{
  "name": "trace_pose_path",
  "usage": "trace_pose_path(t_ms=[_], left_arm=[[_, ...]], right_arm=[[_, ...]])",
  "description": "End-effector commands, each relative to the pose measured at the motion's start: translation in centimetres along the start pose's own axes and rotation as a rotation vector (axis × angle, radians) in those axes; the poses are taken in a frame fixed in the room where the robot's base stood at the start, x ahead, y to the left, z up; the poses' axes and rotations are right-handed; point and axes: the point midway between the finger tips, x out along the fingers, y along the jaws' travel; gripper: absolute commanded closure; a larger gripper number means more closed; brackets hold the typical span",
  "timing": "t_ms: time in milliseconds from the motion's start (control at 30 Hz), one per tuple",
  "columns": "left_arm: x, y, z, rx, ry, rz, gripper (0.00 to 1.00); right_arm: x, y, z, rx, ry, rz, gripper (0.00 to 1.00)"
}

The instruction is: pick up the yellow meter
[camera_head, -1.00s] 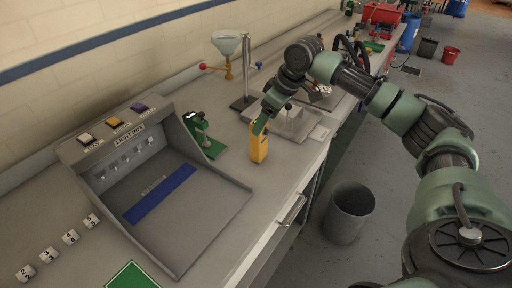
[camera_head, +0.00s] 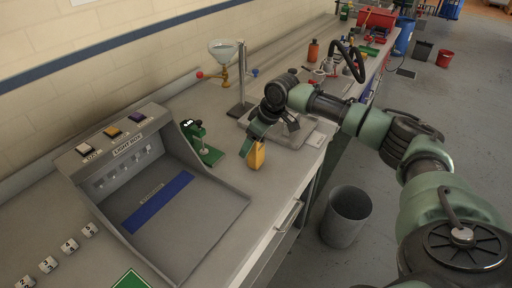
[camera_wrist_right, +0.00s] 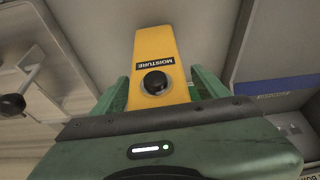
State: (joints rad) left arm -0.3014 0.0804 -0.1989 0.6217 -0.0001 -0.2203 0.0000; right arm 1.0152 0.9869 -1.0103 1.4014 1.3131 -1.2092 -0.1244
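The yellow meter (camera_head: 257,156) stands on the bench just right of the light box, its upper part hidden by my right gripper in the head view. In the right wrist view the meter (camera_wrist_right: 157,50) shows a "MOISTURE" label and a black round knob. My right gripper (camera_head: 257,139) is over the meter from above. In the wrist view its two green fingers (camera_wrist_right: 162,88) lie one on each side of the meter, with a slight gap visible on the right side. Contact on the left side is unclear. My left gripper is not in view.
The grey light box (camera_head: 222,222) is close on the left. A green device (camera_head: 200,143) stands behind the meter, and a funnel stand (camera_head: 241,82) farther back. A grey balance-like tray (camera_head: 316,139) lies to the right. A bin (camera_head: 346,216) stands on the floor below.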

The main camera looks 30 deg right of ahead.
Motion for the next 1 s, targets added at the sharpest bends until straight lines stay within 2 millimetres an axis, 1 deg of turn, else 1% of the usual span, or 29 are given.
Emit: trace_pose_path(t_ms=[33,67,100,167,200,233,267,533,667,767,867,1000], left_arm=[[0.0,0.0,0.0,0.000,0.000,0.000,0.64],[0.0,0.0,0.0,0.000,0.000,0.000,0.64],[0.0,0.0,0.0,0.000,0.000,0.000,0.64],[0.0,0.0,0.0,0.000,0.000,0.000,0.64],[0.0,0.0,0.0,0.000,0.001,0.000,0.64],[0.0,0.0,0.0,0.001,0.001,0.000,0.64],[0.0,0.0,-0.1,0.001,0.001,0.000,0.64],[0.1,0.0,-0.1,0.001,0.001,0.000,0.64],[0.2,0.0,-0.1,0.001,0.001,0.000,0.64],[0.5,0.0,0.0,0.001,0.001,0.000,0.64],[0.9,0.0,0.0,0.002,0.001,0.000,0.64],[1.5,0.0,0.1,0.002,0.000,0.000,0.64]], right_arm=[[0.0,0.0,0.0,0.000,0.000,0.000,0.37],[0.0,0.0,0.0,0.000,0.000,0.000,0.45],[0.0,0.0,0.0,0.000,0.000,0.000,0.56],[0.0,0.0,0.0,0.000,0.000,0.000,0.73],[0.0,0.0,0.0,0.000,0.000,0.000,0.84],[0.0,0.0,0.0,0.000,0.000,0.000,0.92],[0.0,0.0,0.0,0.000,0.000,0.000,0.98],[-0.2,0.0,-0.1,0.000,0.001,0.000,0.98],[-0.8,0.0,-0.4,0.000,0.001,0.000,0.98],[-1.9,0.1,-0.9,0.000,0.004,0.001,0.98],[-3.6,0.1,-1.6,-0.001,0.006,0.002,0.98],[-7.1,0.0,-3.2,-0.001,0.008,0.001,0.98]])
